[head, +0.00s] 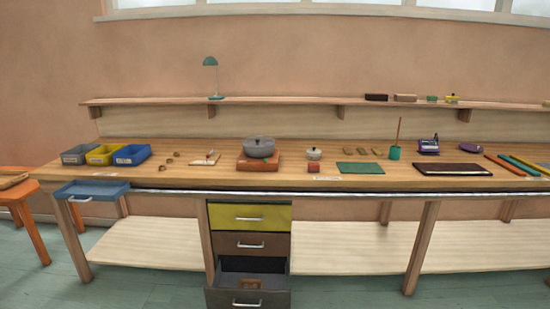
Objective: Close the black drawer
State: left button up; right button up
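A drawer unit hangs under the bench, with a yellow drawer (249,217) on top and a dark brown-grey drawer (228,244) below it, both shut. The lowest drawer, dark grey to black (222,299), is pulled out toward me. Its front has a silver handle and is partly cut off by the bottom edge of the head view. A small brown item (250,284) lies inside it. Neither of my grippers is in view.
A blue drawer (92,190) sticks out of the bench's left front. The wooden bench (210,177) carries bins, a grey pot (259,147) and small items. An orange stool (20,190) stands at left. The floor (150,288) before the bench looks clear.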

aim_at(225, 293)
jog(key=i+l, duration=0.2)
jog(key=i, duration=0.25)
jog(key=i+l, duration=0.2)
jog(key=i, duration=0.3)
jog(key=i+l, duration=0.2)
jog(key=i, duration=0.25)
